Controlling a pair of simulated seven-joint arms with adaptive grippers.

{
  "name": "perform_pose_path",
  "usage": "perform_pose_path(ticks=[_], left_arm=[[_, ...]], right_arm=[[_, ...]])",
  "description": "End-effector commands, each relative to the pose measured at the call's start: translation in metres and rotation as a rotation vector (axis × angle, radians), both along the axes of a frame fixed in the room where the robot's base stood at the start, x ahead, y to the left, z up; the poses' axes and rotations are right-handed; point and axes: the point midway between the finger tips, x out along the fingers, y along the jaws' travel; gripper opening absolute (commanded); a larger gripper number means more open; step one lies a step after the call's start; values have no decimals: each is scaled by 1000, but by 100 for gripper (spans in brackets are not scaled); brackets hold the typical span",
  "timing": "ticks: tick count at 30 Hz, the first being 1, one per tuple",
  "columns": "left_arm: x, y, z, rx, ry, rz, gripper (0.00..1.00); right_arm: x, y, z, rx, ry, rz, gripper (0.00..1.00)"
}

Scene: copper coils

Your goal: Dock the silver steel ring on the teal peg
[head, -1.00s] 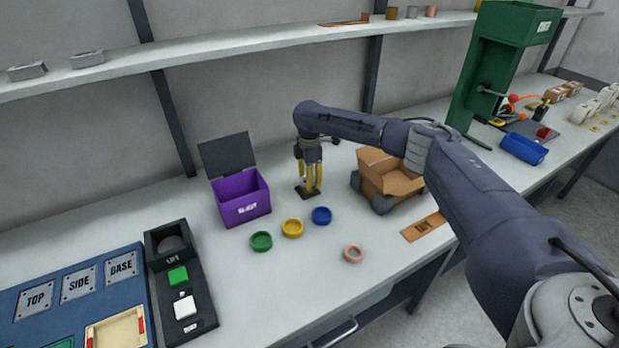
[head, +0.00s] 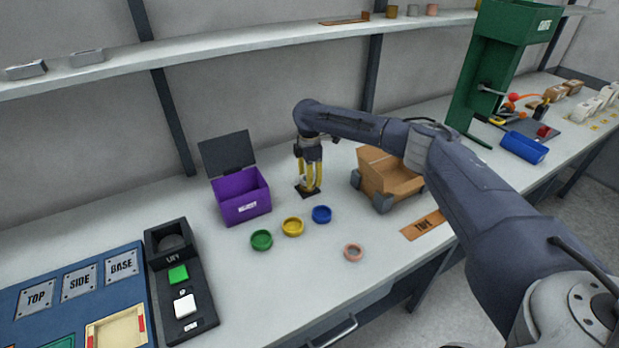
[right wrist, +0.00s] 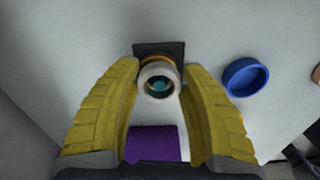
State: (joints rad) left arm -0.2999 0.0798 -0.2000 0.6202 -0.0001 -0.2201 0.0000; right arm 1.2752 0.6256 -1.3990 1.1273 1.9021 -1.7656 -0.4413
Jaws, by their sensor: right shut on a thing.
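The silver steel ring (right wrist: 149,92) is between the yellow fingertips of my right gripper (right wrist: 161,73) in the right wrist view. The teal peg (right wrist: 159,85) shows through the ring's hole, so the two look lined up from above. I cannot tell how far down the peg the ring is. A brownish rim shows just behind the ring, over a dark square base (right wrist: 172,48). In the head view my right gripper (head: 309,187) points down at the base (head: 299,194), shut on the ring. My left gripper is out of view.
A purple bin (head: 240,208) with its lid up stands left of the peg, and a cardboard box (head: 391,185) right. Green (head: 261,241), yellow (head: 292,228), blue (head: 321,215) and pinkish (head: 353,245) round pieces lie in front.

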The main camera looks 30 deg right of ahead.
Motion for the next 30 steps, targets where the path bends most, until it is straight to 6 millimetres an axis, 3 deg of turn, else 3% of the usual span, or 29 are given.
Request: perform_pose_path(ticks=[30], left_arm=[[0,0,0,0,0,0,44]], right_arm=[[0,0,-10,1,0,0,9]])
